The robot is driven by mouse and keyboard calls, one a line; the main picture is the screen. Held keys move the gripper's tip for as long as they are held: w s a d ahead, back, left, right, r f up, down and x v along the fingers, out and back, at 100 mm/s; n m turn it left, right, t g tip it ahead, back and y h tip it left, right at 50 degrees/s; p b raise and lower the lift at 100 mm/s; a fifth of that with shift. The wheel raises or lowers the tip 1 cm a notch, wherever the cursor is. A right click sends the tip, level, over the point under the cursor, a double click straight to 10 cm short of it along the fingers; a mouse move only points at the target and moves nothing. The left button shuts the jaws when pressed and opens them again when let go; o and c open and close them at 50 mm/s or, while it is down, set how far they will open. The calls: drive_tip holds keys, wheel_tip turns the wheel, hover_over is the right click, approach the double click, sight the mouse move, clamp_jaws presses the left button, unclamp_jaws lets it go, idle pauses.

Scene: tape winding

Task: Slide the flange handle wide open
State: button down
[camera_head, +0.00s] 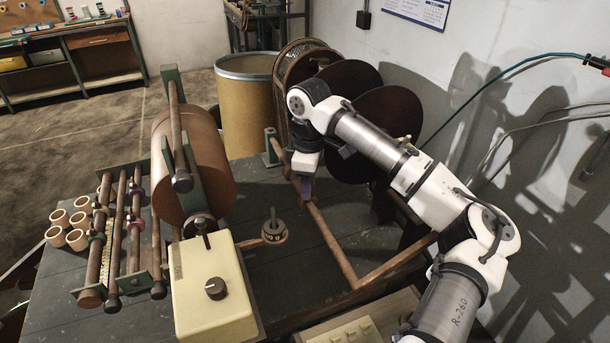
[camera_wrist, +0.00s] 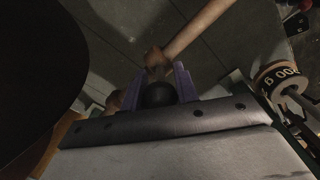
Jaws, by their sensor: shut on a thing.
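My gripper (camera_head: 306,190) reaches down over the bench, its purple fingers at a brown rod frame (camera_head: 328,243) in front of the dark discs. In the wrist view my gripper (camera_wrist: 160,88) has its purple fingers on either side of a dark round knob (camera_wrist: 158,95), which I take to be the flange handle. The fingers are shut on it. In the head view the knob is hidden by my wrist and fingers. Two dark flange discs (camera_head: 389,128) stand behind my arm; one dark disc (camera_wrist: 38,60) also fills the left of the wrist view.
A cream box with a dial (camera_head: 213,288) and a ring-shaped weight (camera_head: 274,232) stand left of the rod frame. A large brown roll (camera_head: 205,165) is farther left. A fibre drum (camera_head: 246,100) stands behind. The wall is close on the right.

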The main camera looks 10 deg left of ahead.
drive_tip(key=c, duration=1.1)
unclamp_jaws()
drive_tip(key=shift+w+a, duration=0.1)
drive_tip(key=shift+w, duration=0.05)
wheel_tip(320, 180, up, 14)
drive_tip(key=shift+f+b, duration=0.1)
drive_tip(key=shift+b, duration=0.7)
